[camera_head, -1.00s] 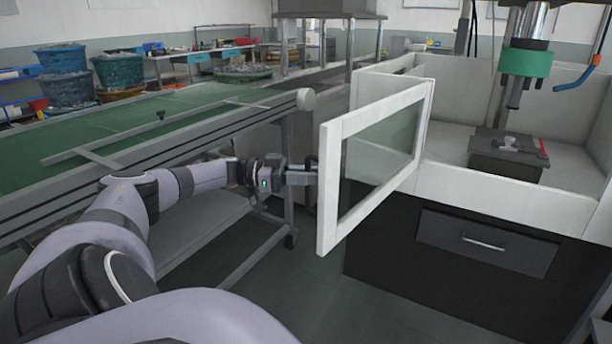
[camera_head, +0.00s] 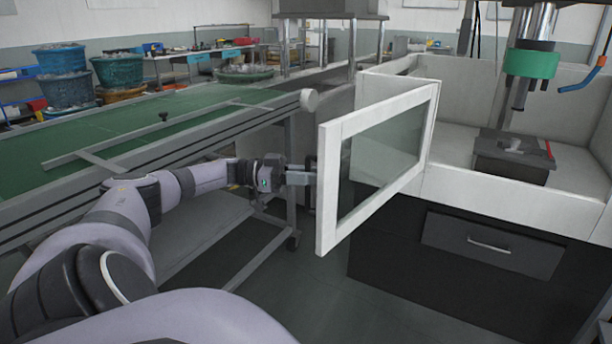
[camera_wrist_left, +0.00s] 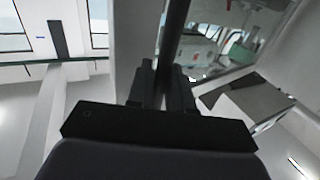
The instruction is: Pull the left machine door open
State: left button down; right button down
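The left machine door (camera_head: 328,190) is a white frame with a clear pane. It stands swung out from the white machine enclosure (camera_head: 480,197), its near edge towards me. My left gripper (camera_head: 312,177) is at the door's near edge, on its left side, partly hidden by the frame. In the left wrist view, the gripper fingers (camera_wrist_left: 163,85) are close together around a dark upright bar (camera_wrist_left: 174,40), which looks like the door handle. They look shut on it. My right gripper is not in view.
A green conveyor (camera_head: 110,140) with a grey frame runs close along my left arm. A dark cabinet with a drawer (camera_head: 490,247) is under the enclosure. A press with a green collar (camera_head: 530,62) stands inside. The floor (camera_head: 310,300) below the door is clear.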

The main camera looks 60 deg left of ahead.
pick_arm(q)
jog(key=c, duration=1.2)
grip_release()
jog(key=shift+w+r, duration=0.15)
jog(key=shift+w, duration=0.1)
jog(key=b+v, duration=0.1)
jog(key=v, duration=0.6)
jog(key=shift+b, duration=0.3)
